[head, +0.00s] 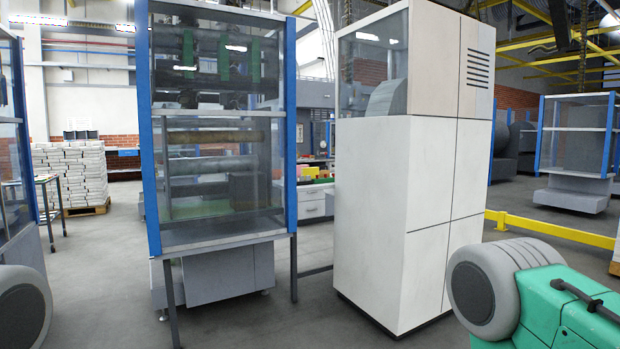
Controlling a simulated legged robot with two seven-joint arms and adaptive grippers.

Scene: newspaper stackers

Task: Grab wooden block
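I cannot make out a wooden block in the head view. Small coloured items (316,172), red, yellow and green, sit on a distant counter between the two tall machines. They are too small and too far off to tell what they are. Neither of my grippers shows in the view, so their state is hidden.
A blue-framed glass machine (215,238) stands ahead on thin legs. A tall white cabinet (378,200) stands right of it. Paper stacks (72,178) on a wooden pallet are far left. A yellow rail (555,229) runs at right. Grey floor (105,290) is open at left.

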